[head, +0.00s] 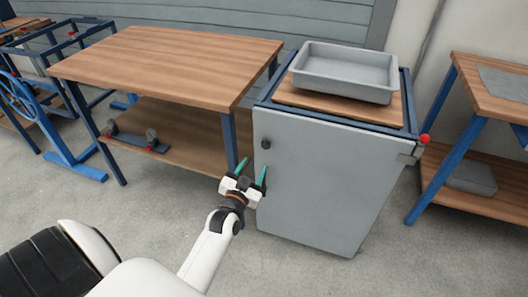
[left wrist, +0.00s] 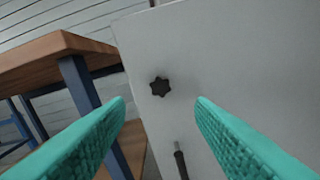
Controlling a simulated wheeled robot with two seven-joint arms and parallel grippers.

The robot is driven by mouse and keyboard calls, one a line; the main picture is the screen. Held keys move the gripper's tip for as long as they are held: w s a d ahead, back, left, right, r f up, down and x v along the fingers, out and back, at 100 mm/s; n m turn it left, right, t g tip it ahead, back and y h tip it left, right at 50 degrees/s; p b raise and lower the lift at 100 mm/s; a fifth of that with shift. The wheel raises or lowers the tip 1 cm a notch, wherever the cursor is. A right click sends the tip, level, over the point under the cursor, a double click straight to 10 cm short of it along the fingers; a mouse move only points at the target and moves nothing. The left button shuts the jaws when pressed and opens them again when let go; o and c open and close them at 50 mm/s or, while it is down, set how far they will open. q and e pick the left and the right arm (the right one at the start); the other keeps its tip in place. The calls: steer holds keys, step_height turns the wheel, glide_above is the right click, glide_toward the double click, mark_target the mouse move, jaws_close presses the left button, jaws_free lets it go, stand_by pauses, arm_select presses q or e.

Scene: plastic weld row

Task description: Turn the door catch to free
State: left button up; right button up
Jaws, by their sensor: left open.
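A grey cabinet door (head: 325,190) is closed in the head view. Its door catch looks to be a dark knob (head: 266,143) near the upper left edge. In the left wrist view a black star-shaped knob (left wrist: 160,87) shows between and beyond the fingertips, with nothing touching it. My left gripper (head: 252,171) is open and empty, with green fingers, just below and left of the knob in the head view. It also shows in the left wrist view (left wrist: 161,107). My right gripper is out of view.
A grey tray (head: 345,88) stands on the cabinet top. A wooden workbench (head: 165,60) with a lower shelf is close on the left; another bench (head: 495,95) is at the right. A red ball (head: 424,139) sits at the cabinet's right side. The floor in front is clear.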

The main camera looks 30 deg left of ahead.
mark_target(265, 146)
arm_select(q)
steer(key=b+x, duration=0.1)
steer(key=x, duration=0.8)
steer(key=shift+f, duration=0.1)
steer(key=shift+w, duration=0.4)
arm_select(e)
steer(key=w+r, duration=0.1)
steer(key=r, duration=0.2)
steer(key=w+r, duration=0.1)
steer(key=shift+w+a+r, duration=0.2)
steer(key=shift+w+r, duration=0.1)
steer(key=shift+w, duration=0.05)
arm_select(q)
steer(key=c, duration=1)
steer(key=shift+o, duration=0.2)
